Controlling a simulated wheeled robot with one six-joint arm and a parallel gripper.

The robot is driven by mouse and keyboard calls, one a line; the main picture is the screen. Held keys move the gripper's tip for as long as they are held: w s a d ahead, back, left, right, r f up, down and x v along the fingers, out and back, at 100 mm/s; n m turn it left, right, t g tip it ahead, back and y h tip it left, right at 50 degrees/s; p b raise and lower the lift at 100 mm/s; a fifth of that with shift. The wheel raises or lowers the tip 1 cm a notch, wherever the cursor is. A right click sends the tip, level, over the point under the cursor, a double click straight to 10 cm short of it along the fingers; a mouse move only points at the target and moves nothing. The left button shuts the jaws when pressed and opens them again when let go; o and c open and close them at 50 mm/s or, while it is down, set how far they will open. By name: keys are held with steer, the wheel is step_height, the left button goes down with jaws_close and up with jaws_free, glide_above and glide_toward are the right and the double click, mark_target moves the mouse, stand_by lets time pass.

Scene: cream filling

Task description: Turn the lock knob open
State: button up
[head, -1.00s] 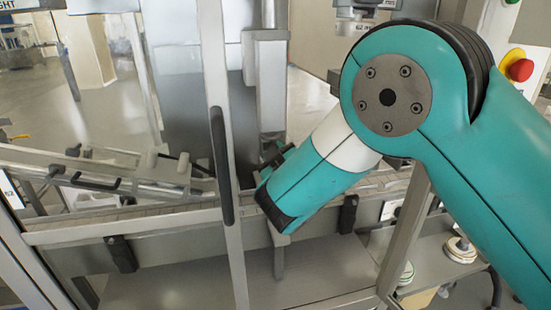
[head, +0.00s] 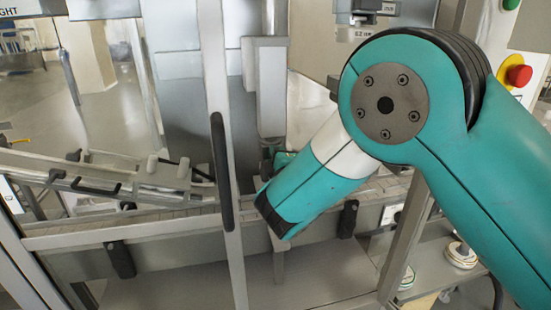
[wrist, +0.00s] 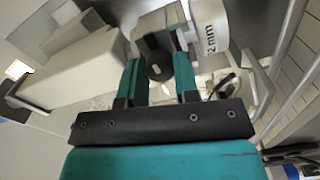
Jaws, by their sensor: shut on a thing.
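The lock knob (wrist: 154,70) is a small dark round piece with a pale slot or mark. In the wrist view it sits between the teal fingers of my gripper (wrist: 158,67), at the end of a grey-white housing. My gripper is shut on it, with one finger on each side. In the head view my teal arm reaches into the machine frame. There, only a little of my gripper (head: 284,158) shows past the wrist, and the knob is hidden. I cannot tell the knob's exact turn angle.
A grey upright post with a black handle (head: 221,158) stands left of my arm. A sloping rail conveyor (head: 75,172) lies at the left. A white cylinder with a "2 mm" label (wrist: 208,35) is close to the knob. A red button (head: 518,75) is at the upper right.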

steer(key=shift+f, duration=0.1)
stand_by(0.3)
steer(key=o, duration=0.9)
steer(key=shift+o, duration=0.2)
steer(key=shift+s, duration=0.1)
steer(key=b+v, duration=0.9)
steer(key=v, duration=0.8)
steer(key=shift+s+d, duration=0.1)
steer(key=shift+s, duration=0.05)
